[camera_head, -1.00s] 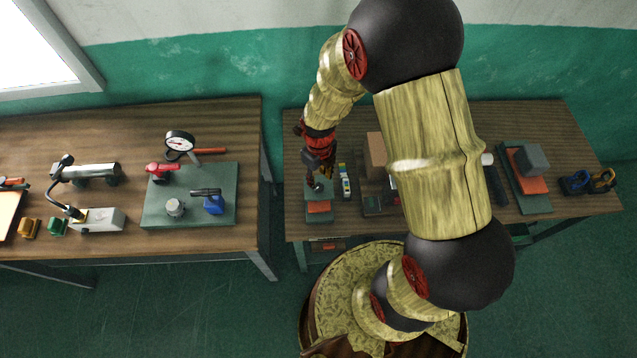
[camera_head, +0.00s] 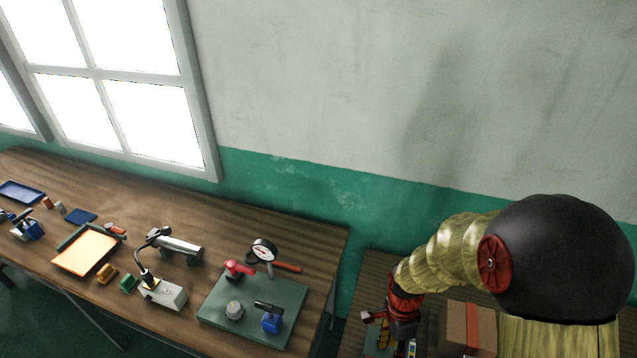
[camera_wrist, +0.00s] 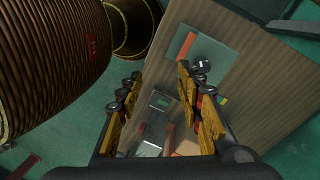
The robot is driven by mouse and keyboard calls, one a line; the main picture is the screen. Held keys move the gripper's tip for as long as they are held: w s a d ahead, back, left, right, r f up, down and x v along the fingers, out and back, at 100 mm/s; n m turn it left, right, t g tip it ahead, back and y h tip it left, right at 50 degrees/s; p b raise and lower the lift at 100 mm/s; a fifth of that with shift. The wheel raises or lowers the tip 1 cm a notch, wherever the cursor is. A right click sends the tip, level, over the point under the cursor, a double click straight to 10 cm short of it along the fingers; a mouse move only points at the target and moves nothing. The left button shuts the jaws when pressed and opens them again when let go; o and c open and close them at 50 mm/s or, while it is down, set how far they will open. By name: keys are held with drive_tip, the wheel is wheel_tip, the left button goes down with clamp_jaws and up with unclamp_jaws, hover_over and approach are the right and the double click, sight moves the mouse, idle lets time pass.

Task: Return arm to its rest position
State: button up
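My arm is stretched out over the right-hand bench (camera_head: 372,268), at the lower right of the head view. My gripper (camera_head: 388,322) is small there, above the left end of that bench. In the wrist view my gripper (camera_wrist: 160,88) has its two yellow-brown fingers wide apart. I see nothing held between them. Beneath the fingers are a small grey-green box (camera_wrist: 160,100) and a pale item (camera_wrist: 151,137) on the bench. A grey-green plate with an orange-red strip (camera_wrist: 186,45) lies beyond the fingertips.
A cardboard box with a red stripe (camera_head: 455,325) stands close to my arm. The left bench (camera_head: 190,215) holds a green board (camera_head: 225,300), a dial gauge (camera_head: 264,250) and several tools. A wall rises behind.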

drive_tip(key=s+r+n+t+b, duration=0.3)
drive_tip(key=r+n+b, duration=0.3)
drive_tip(key=r+n, duration=0.2)
drive_tip(key=s+r+n+t+b, duration=0.4)
drive_tip(key=r+n, duration=0.4)
drive_tip(key=r, duration=0.3)
drive_tip(key=s+b, duration=0.1)
drive_tip(key=b, duration=0.1)
drive_tip(key=shift+r+b, duration=0.25)
drive_tip(key=shift+b, duration=0.1)
drive_tip(key=shift+w+d, duration=0.1)
drive_tip(key=shift+c, duration=0.8)
